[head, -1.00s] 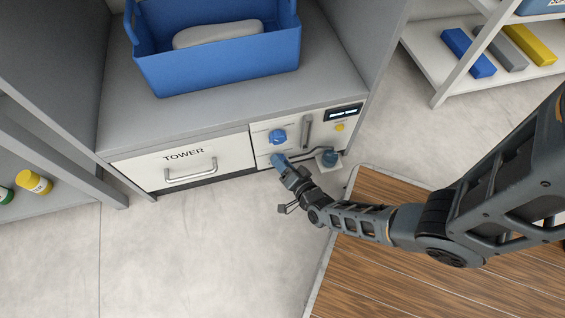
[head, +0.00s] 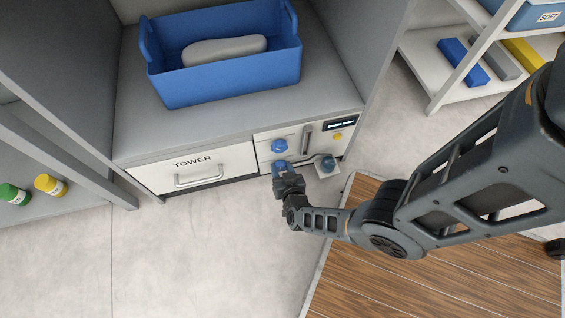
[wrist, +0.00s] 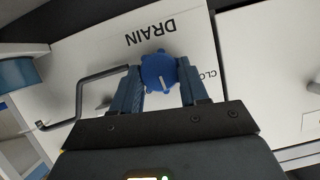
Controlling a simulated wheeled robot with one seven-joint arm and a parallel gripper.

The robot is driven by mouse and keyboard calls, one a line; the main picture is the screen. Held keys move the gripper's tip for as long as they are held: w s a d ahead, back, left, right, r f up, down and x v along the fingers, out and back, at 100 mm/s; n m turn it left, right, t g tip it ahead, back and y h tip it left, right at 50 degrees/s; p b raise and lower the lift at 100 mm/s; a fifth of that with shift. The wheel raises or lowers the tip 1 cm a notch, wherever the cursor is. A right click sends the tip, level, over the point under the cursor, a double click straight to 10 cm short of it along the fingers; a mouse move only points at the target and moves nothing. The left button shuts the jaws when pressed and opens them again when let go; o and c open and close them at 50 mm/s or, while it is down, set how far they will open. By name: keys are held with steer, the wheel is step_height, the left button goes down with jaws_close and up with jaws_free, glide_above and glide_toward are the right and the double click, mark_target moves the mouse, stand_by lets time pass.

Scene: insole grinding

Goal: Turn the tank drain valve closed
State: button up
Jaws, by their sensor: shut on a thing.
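The drain valve is a blue lobed knob (wrist: 158,70) with a short white mark, on a white panel lettered DRAIN (wrist: 151,33), upside down in the wrist view. My gripper (wrist: 159,78) has one blue finger on each side of the knob and is shut on it. Part of a label beginning "CLO" (wrist: 208,76) shows right of the right finger; the rest is hidden. In the head view my gripper (head: 281,171) reaches the low front of the cabinet, below another blue knob (head: 278,146), and mostly hides the drain valve.
A grey bent pipe (wrist: 82,92) runs close to the left finger in the wrist view. A drawer marked TOWER (head: 192,167) is left of the panel. A blue bin (head: 225,75) holding a grey object stands above.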

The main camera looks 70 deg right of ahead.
steer(key=n+g, duration=0.1)
steer(key=n+h, duration=0.1)
steer(key=n, duration=0.1)
steer(key=shift+w+a+f+g, duration=0.1)
steer(key=shift+w+a+g, duration=0.05)
steer(key=shift+g, duration=0.25)
steer(key=shift+n+g+h+b, duration=0.6)
steer(key=shift+n+h+b, duration=0.2)
steer(key=shift+n, duration=0.4)
steer(key=o, duration=1.1)
steer(key=shift+c, duration=0.2)
steer(key=shift+a, duration=0.1)
steer(key=p+v, duration=0.2)
steer(key=v, duration=0.5)
steer(key=shift+a+p, duration=0.3)
steer(key=shift+p, duration=0.05)
